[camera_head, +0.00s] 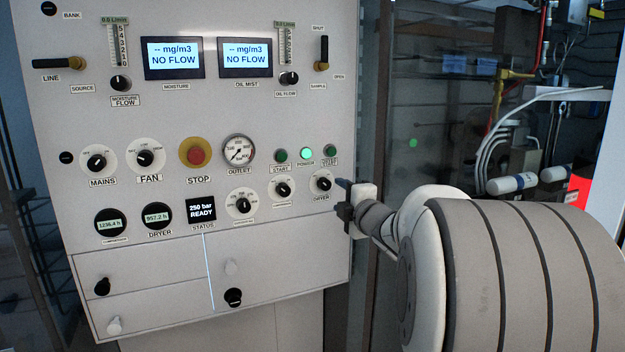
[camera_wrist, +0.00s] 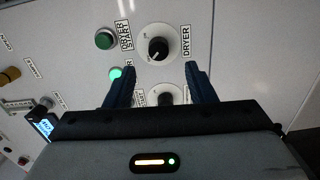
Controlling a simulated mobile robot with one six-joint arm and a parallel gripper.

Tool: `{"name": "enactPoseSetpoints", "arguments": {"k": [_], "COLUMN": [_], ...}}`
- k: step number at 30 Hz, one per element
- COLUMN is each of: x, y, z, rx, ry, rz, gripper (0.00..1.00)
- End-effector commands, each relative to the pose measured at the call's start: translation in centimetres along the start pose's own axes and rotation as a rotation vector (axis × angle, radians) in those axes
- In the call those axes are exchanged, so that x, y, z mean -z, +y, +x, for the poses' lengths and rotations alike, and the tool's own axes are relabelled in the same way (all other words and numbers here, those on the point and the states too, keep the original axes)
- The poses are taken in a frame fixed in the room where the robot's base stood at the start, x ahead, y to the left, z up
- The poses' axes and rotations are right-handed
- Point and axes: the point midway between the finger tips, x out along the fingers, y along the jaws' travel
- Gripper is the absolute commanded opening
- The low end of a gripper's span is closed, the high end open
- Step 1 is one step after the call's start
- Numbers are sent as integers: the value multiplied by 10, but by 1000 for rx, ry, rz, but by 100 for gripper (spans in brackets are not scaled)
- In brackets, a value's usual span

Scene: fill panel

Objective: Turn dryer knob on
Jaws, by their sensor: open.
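The dryer knob (camera_head: 323,184) is a black knob on a round white dial at the right end of the panel's lower knob row. In the wrist view the dryer knob (camera_wrist: 158,48) lies just beyond the fingertips, roughly centred between them, with its DRYER label to the right. Its white pointer mark faces lower left there. My gripper (camera_head: 344,196) is just right of the knob in the head view. In the wrist view my gripper (camera_wrist: 159,70) is open, its two dark blue fingers apart with nothing held. I see no contact with the knob.
Another knob (camera_wrist: 166,94) shows between the fingers, partly hidden by my gripper body. The red stop button (camera_head: 196,156) is farther left. Pipes and hoses (camera_head: 510,130) stand right of the panel.

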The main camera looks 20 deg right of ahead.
Motion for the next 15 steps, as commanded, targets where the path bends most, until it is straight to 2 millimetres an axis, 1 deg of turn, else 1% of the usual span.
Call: {"name": "enactPoseSetpoints", "arguments": {"k": [2, 5, 12, 15], "x": [0, 0, 2, 2], "y": [3, 4, 4, 5], "z": [3, 14, 53, 65], "rx": [-9, -12, -11, -12], "ry": [19, 26, 25, 24], "rz": [-23, -31, -29, -30], "gripper": [50, 50, 50, 50]}}
